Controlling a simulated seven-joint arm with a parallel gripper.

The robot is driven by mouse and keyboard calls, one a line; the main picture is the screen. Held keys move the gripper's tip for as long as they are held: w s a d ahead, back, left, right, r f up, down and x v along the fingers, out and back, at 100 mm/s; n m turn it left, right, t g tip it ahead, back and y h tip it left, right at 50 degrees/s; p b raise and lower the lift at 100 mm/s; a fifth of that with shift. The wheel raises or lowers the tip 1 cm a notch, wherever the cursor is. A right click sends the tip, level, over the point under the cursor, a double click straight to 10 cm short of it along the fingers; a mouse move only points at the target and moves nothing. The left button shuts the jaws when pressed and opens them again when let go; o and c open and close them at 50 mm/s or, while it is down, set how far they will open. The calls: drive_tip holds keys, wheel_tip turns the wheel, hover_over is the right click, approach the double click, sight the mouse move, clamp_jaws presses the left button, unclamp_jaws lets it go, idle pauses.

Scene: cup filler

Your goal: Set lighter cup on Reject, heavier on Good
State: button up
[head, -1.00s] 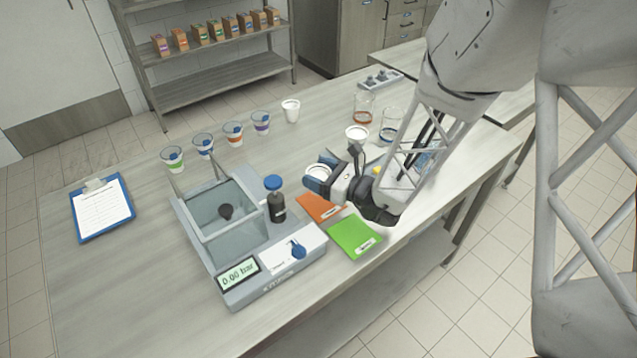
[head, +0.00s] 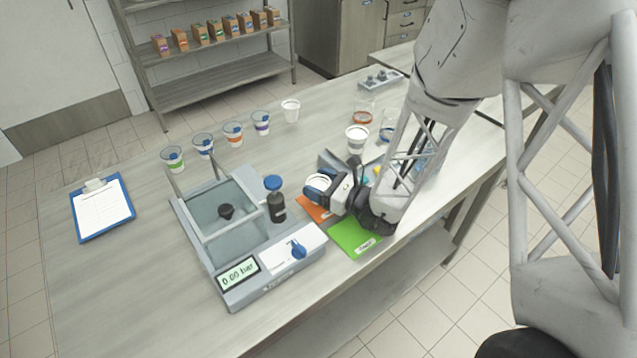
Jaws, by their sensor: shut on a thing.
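My gripper (head: 321,181) is shut on a white cup (head: 317,182), of which mainly the rim shows. It holds the cup over or at the far part of the orange mat (head: 309,206); I cannot tell whether the cup touches it. The green mat (head: 350,237) lies nearer the front edge and is bare apart from a label too small to read. A second white cup (head: 356,141) with a grey band stands upright behind the gripper. The labels do not let me tell which mat is Reject and which is Good.
A grey machine (head: 225,285) with a "0.00 bar" display and a dark bottle (head: 276,204) stand left of the mats. A clipboard (head: 102,207) lies far left.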

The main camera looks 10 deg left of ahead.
drive_tip(key=shift+f, duration=0.1)
drive_tip(key=o, duration=0.9)
drive_tip(key=shift+o, duration=0.2)
drive_tip(key=shift+v, duration=6)
drive_tip(key=shift+s, duration=0.1)
